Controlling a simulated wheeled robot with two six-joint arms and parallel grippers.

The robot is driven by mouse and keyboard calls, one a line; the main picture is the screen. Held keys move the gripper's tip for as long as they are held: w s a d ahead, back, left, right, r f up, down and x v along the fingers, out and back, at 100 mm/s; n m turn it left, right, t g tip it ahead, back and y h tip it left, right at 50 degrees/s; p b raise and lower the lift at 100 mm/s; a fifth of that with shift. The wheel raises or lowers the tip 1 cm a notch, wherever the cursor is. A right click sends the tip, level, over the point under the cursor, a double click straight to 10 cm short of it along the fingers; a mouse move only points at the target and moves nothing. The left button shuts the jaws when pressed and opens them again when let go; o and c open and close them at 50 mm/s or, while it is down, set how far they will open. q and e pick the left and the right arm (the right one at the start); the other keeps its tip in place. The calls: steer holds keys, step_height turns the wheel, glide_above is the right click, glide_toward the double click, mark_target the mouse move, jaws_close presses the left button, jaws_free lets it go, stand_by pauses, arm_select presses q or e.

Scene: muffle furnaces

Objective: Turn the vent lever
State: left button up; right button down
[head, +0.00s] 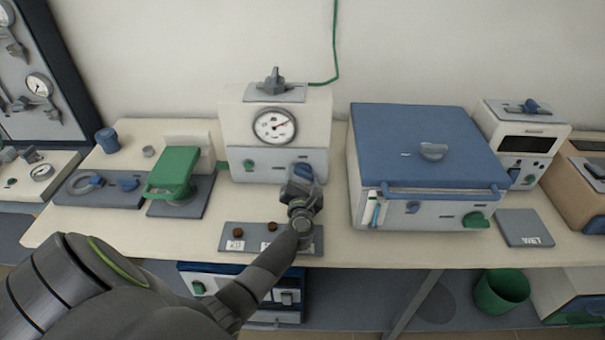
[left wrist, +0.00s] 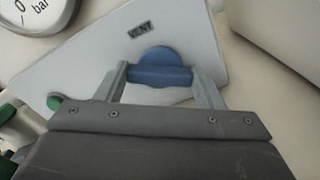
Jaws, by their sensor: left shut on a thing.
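The vent lever (left wrist: 160,76) is a blue bar on a round blue hub, below a VENT label (left wrist: 140,28) on a pale panel in the left wrist view. The bar lies roughly level in that picture. My left gripper (left wrist: 159,80) is shut on the lever, with one finger at each end of the bar. In the head view my left gripper (head: 301,179) is at the lower right front of the white gauge unit (head: 235,163). There the lever (head: 303,169) shows only partly behind the gripper. My right gripper is not in view.
A dial gauge (head: 274,126) sits above the lever, and a green knob (head: 249,165) is left of it. A blue-topped furnace (head: 425,135) stands close on the right. A dark plate with brown pieces (head: 238,232) lies under my arm. A green-handled device (head: 175,170) stands left.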

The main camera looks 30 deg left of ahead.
arm_select(q)
steer(key=m+p, duration=0.3)
steer(key=m, duration=0.3)
steer(key=shift+m, duration=0.3)
steer(key=m+p, duration=0.2)
steer(key=m, duration=0.1)
steer(key=shift+m, duration=0.4)
steer(key=shift+f+m+p, duration=0.1)
steer(key=shift+m+p, duration=0.2)
steer(key=shift+m, duration=0.6)
steer(key=o, duration=1)
